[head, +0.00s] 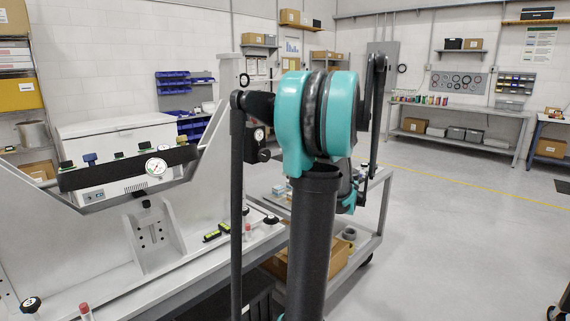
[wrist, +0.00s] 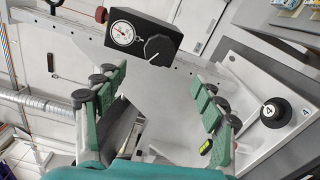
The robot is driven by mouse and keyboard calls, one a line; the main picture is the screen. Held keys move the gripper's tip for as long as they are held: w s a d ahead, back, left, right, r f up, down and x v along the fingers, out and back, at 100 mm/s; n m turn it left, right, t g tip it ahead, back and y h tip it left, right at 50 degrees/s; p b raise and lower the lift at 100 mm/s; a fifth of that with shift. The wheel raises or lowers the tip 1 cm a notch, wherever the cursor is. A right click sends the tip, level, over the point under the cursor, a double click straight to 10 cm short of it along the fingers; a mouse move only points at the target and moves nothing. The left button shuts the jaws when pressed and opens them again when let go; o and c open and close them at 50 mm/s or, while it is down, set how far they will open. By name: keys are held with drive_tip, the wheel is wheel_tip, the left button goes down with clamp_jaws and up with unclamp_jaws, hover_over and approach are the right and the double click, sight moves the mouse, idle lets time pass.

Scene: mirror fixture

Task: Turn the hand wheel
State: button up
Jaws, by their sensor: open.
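In the wrist view, a black box (wrist: 148,38) with a round white dial (wrist: 122,33) is fixed on the grey plate. A round black knob (wrist: 160,48), which looks like the hand wheel, sits on its lower right part. The same box shows in the head view (head: 251,147), just left of my arm, with its knob (head: 264,155) below the dial. My gripper (wrist: 157,80) is open, with green fingers spread wide and nothing between them. The box and knob lie beyond the fingertips, apart from them. In the head view my arm hides part of the fixture.
A black round knob marked 4 (wrist: 273,112) stands on the base to the right of my fingers. A dark bar with another gauge (head: 156,167) spans the fixture at left. A cart (head: 372,220) stands behind my arm. The floor (head: 450,230) at right is clear.

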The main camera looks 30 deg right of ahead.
sight(266, 155)
drive_tip(key=s+d+m, duration=0.1)
drive_tip(key=s+m, duration=0.1)
drive_tip(key=m, duration=0.8)
drive_tip(key=s+d+m, duration=0.1)
drive_tip(key=s+m, duration=0.2)
drive_tip(key=m, duration=0.8)
drive_tip(key=x, duration=1.7)
drive_tip(key=shift+w+a, duration=0.15)
drive_tip(key=shift+c, duration=0.3)
